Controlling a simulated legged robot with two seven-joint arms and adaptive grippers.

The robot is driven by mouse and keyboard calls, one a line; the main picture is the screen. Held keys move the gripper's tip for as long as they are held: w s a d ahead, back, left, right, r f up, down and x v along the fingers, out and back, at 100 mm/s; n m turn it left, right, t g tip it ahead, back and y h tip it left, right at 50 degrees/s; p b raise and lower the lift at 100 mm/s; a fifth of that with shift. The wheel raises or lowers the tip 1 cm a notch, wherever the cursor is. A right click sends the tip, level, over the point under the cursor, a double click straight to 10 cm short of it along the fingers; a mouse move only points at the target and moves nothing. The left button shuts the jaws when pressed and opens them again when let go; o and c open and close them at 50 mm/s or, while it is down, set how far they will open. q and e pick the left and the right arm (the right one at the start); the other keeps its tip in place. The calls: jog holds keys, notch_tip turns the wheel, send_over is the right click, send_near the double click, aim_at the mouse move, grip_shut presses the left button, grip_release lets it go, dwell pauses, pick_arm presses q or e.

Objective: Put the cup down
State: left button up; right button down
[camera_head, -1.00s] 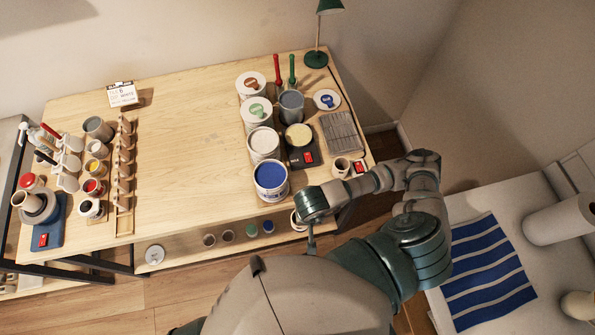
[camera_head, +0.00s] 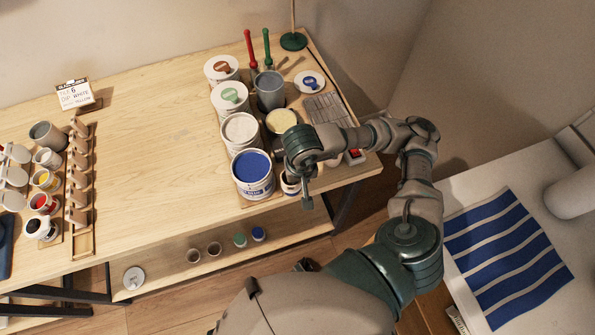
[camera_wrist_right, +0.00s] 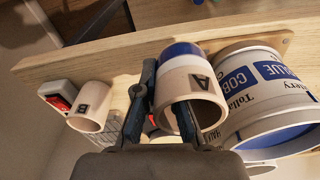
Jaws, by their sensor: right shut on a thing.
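My right gripper (camera_wrist_right: 162,108) is shut on the wall of a cup (camera_wrist_right: 204,82), one finger inside its mouth and one outside. The cup is pale with a blue base end and a letter A. In the head view this cup (camera_head: 290,185) shows partly under my right wrist, beside the blue-filled bucket near the table's front edge. I cannot tell whether it touches the table. A second cup, marked B (camera_wrist_right: 90,105), stands near a red switch in the wrist view. My left gripper is not in view.
The blue-filled bucket (camera_head: 252,178) is close beside the held cup. More tubs (camera_head: 240,130) and a wire rack (camera_head: 325,108) stand behind. The wooden table's (camera_head: 150,140) middle is clear.

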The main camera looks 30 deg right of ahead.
jog(key=w+d, duration=0.2)
jog(key=w, duration=0.1)
jog(key=w+d, duration=0.1)
jog(key=shift+w+f, duration=0.25)
jog(key=shift+w, duration=0.05)
jog(key=shift+w+d, duration=0.1)
jog(key=shift+w, duration=0.05)
notch_tip(320, 180, down, 4)
jog(key=shift+r+p, duration=0.15)
jog(key=shift+p, duration=0.15)
jog(key=c, duration=1.6)
grip_release()
jog(key=shift+c, duration=0.2)
jog(key=o, duration=0.3)
jog(key=shift+o, duration=0.2)
